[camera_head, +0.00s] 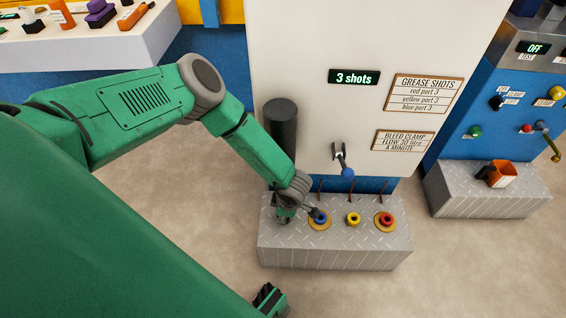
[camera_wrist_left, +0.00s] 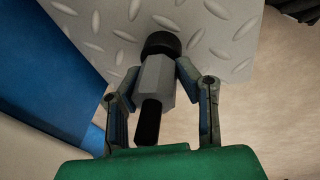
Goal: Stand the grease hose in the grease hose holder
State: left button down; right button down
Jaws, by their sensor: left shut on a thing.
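My left gripper (camera_head: 286,212) is low at the left end of the grey tread-plate step, left of the blue port. In the left wrist view its fingers (camera_wrist_left: 158,82) are shut around a grey faceted piece with a black round end and a black rod, apparently the grease hose nozzle (camera_wrist_left: 153,78). Its black end is over or against the tread plate; I cannot tell if they touch. A dark upright cylinder (camera_head: 282,122) stands by the white cabinet above my wrist; I cannot tell if it is the grease hose holder. My right gripper (camera_head: 268,299) shows partly at the bottom edge, jaw state unclear.
The step (camera_head: 335,258) carries blue (camera_head: 320,217), yellow (camera_head: 353,218) and red (camera_head: 386,219) ports. A blue-tipped lever (camera_head: 345,165) sticks out above. The display (camera_head: 354,77) reads 3 shots. The floor in front is clear.

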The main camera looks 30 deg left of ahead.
pick_arm(q)
jog(key=shift+f, duration=0.2)
jog(key=c, duration=1.1)
grip_release()
jog(key=shift+r, duration=0.1)
jog(key=w+v, duration=0.1)
jog(key=v, duration=1)
jog(key=shift+s+r, duration=0.35)
jog(key=shift+s, duration=0.1)
jog(key=shift+d, duration=0.15)
